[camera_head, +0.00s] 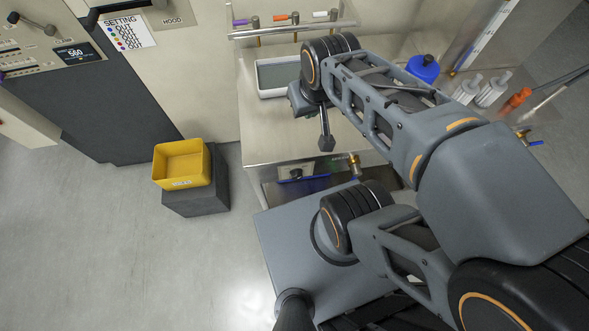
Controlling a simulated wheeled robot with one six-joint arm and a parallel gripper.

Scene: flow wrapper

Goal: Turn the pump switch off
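A small panel (310,169) with a pale face sits below the front edge of the steel bench. My gripper (326,145) points down at the bench's front edge, above and to the right of the knob in the picture. It looks narrow and dark, and its fingers cannot be told apart. I see nothing held in it. A brass fitting (354,165) is to the right of the panel.
A blue-capped container (423,68) and white bottles (491,91) stand to the right. A yellow bin (182,165) rests on a dark block (198,198) at left.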

